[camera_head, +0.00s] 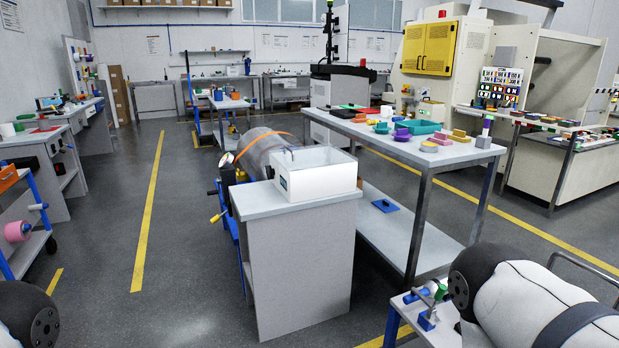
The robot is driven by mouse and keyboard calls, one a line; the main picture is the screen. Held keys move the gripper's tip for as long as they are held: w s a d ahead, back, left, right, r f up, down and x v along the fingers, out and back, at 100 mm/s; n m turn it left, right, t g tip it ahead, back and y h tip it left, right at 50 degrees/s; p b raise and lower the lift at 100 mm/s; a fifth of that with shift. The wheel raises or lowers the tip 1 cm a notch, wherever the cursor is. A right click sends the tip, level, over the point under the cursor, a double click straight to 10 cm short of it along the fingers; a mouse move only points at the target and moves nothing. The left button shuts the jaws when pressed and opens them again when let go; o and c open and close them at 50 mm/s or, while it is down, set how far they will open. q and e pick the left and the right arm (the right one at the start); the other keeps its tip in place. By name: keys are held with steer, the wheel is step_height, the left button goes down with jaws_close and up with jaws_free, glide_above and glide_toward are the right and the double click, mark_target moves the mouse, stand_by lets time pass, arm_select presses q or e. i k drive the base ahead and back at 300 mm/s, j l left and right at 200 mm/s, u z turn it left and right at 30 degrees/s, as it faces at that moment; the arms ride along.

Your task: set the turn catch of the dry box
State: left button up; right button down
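A white box (318,176), which looks like the dry box, stands on the pale top of a grey cabinet (300,270) in the middle of the view. It has a lighter top and a small dark-blue label on its left front face. Neither gripper is in view; only parts of my arms show at the bottom left and bottom right corners.
A long table (392,150) with coloured parts stands behind and right of the cabinet. A small bench (415,309) with a blue-and-green clamp is at the lower right. A blue-framed cart (229,235) is at the cabinet's left. Open floor (195,265) lies further left.

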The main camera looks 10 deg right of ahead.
mark_target(270, 172)
steer(key=i+j, duration=0.2)
steer(key=i, duration=0.3)
steer(key=i+j, duration=0.15)
steer(key=i, duration=0.35)
steer(key=i+j, duration=0.2)
steer(key=i, duration=0.3)
steer(key=i+j+z, duration=0.1)
steer(key=i, duration=0.35)
steer(key=i+j, duration=0.3)
steer(key=i, duration=0.2)
